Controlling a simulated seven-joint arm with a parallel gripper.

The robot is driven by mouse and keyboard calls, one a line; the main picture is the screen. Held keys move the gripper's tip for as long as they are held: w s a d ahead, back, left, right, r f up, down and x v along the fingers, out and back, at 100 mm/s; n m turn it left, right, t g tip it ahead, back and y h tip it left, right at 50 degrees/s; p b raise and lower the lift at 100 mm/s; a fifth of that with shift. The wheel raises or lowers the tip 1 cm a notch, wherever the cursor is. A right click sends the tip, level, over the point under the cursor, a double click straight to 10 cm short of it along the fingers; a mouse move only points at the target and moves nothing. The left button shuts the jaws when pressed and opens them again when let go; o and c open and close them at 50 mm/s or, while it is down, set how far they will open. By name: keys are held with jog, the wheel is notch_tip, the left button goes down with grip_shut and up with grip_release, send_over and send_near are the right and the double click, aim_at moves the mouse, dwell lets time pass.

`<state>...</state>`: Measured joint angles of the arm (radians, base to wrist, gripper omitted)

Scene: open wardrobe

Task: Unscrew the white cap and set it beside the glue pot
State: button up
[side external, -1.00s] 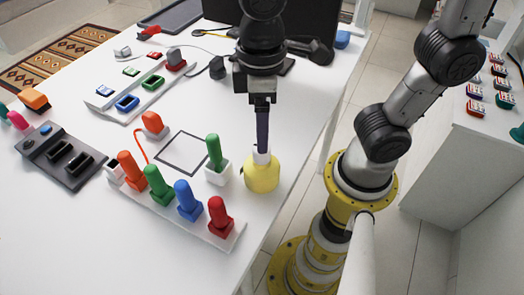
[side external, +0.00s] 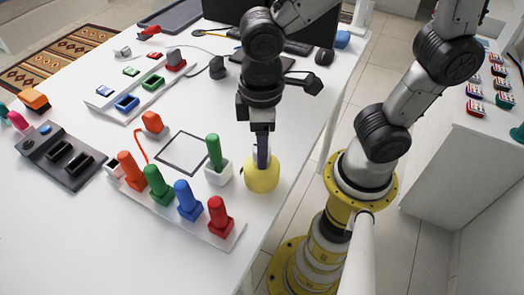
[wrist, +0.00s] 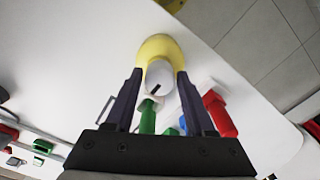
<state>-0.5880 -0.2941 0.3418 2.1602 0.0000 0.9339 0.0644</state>
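The yellow glue pot (side external: 262,179) stands upright on the white table near its right edge; it also shows in the wrist view (wrist: 158,47). The white cap (wrist: 160,76) is on top of the pot, with a dark mark on it. In the side view, one finger partly hides the cap (side external: 256,157). My gripper (side external: 263,152) points down over the pot, its fingers on either side of the cap. In the wrist view, my gripper's fingertips (wrist: 160,72) are close to the cap's sides; I cannot tell whether they touch it.
A white holder (side external: 218,176) with a green-handled piece stands just left of the pot. A rack with several coloured handles (side external: 188,202) lies in front of it. A dark square outline (side external: 182,153) surrounds bare table behind. Free room lies front left.

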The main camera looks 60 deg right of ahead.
grip_shut()
jog(key=n, duration=0.8)
jog(key=shift+n, duration=0.4)
jog(key=n, duration=0.4)
jog(key=shift+r+n, duration=0.1)
jog(key=shift+n, duration=0.3)
jog(key=n, duration=0.3)
jog(key=shift+n, duration=0.3)
jog(key=shift+o, duration=2.3)
grip_release()
jog(key=shift+c, duration=0.4)
